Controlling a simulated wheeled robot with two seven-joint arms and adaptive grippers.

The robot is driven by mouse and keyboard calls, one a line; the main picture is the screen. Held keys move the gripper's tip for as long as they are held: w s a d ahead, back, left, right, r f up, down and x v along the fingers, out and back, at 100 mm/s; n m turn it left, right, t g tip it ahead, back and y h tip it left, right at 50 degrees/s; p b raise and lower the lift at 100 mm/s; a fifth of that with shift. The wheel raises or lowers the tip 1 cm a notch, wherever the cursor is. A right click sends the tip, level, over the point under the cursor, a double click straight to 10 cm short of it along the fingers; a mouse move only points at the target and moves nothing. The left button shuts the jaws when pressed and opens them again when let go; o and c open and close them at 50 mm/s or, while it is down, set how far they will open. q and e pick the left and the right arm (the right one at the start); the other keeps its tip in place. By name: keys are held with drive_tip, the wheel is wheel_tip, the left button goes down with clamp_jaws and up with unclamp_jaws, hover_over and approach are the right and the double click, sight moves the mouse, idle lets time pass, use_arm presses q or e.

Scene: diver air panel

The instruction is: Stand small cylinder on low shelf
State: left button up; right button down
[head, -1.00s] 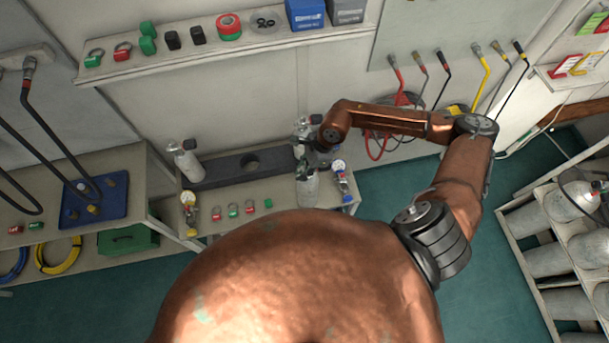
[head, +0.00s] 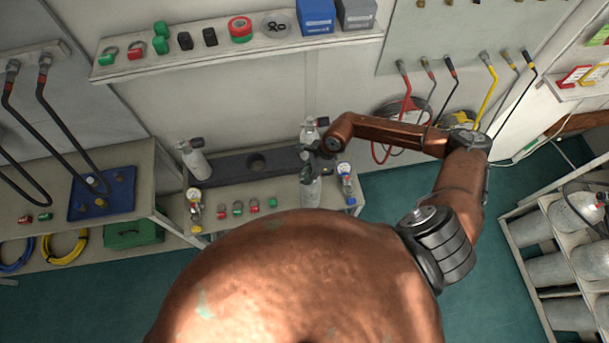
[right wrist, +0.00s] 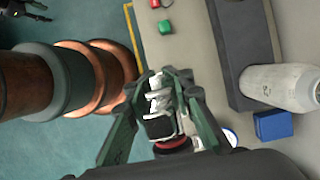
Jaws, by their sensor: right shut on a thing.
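My right gripper (right wrist: 158,98) is shut on the valve end of a small cylinder. In the right wrist view, silver valve metal with a black knob (right wrist: 158,127) and a red ring shows between the green fingers. In the head view the held cylinder's pale grey body (head: 311,192) hangs roughly upright below my right gripper (head: 320,166), over the right part of the low shelf (head: 275,190). Its foot is close to the shelf; I cannot tell if it touches.
A dark block with a round hole (head: 257,164) lies along the shelf's back. A grey cylinder (head: 195,161) stands at its left end, another (head: 309,130) behind my gripper. Gauge fittings (head: 195,205) (head: 346,180) stand at both sides. Small red and green couplings (head: 238,208) line the front.

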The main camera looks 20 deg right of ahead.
drive_tip(key=c, duration=2.2)
unclamp_jaws()
drive_tip(key=shift+f, duration=0.15)
drive_tip(key=o, duration=0.5)
